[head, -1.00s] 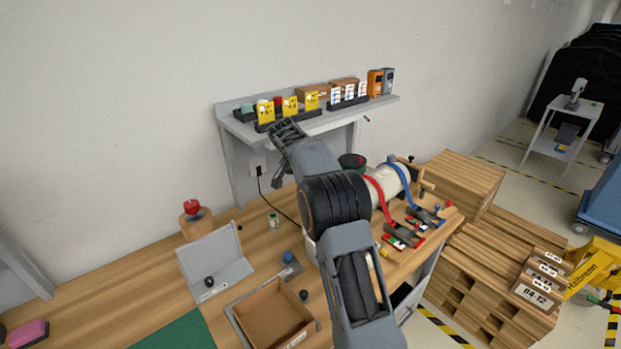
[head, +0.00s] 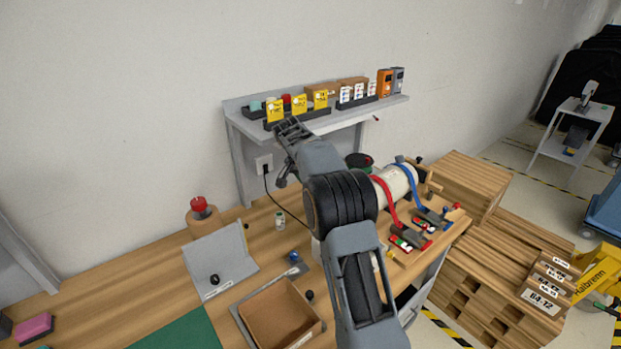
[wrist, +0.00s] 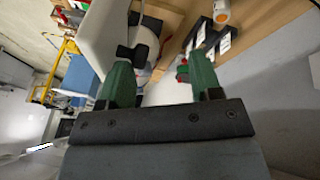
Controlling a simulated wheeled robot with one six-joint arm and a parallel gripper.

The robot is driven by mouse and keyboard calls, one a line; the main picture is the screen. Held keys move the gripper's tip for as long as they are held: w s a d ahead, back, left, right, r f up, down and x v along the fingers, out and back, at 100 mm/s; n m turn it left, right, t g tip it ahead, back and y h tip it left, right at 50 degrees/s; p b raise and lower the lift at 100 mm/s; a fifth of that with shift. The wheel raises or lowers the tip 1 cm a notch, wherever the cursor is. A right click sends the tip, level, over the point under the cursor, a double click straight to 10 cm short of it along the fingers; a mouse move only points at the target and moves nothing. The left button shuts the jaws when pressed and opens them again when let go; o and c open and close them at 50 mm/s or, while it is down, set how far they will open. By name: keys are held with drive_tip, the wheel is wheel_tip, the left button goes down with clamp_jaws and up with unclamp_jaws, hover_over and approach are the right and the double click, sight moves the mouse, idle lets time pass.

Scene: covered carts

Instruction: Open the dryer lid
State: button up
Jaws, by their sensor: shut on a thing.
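My gripper (head: 291,130) is at the end of my raised arm, in front of the wall shelf in the head view. In the wrist view, its two green fingers (wrist: 160,82) stand apart with a pale surface between them, which seems to be the dryer lid (wrist: 166,92). A large white panel (wrist: 98,35) and a black handle-like part (wrist: 133,50) show by the left finger. The exact grip point is unclear. My arm covers the middle of the bench, so the dryer cannot be made out in the head view.
The wall shelf (head: 236,123) holds small bins and boxes. A white cylinder (head: 393,183) with red and blue straps lies right of my arm. A cardboard tray (head: 262,304), a grey angled stand (head: 218,262) and a red-topped knob (head: 199,205) occupy the bench's left part.

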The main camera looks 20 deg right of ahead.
drive_tip(key=p+v, duration=0.2)
drive_tip(key=v, duration=1.1)
drive_tip(key=shift+r, duration=0.4)
drive_tip(key=shift+s+a, duration=0.1)
drive_tip(key=shift+a, duration=0.05)
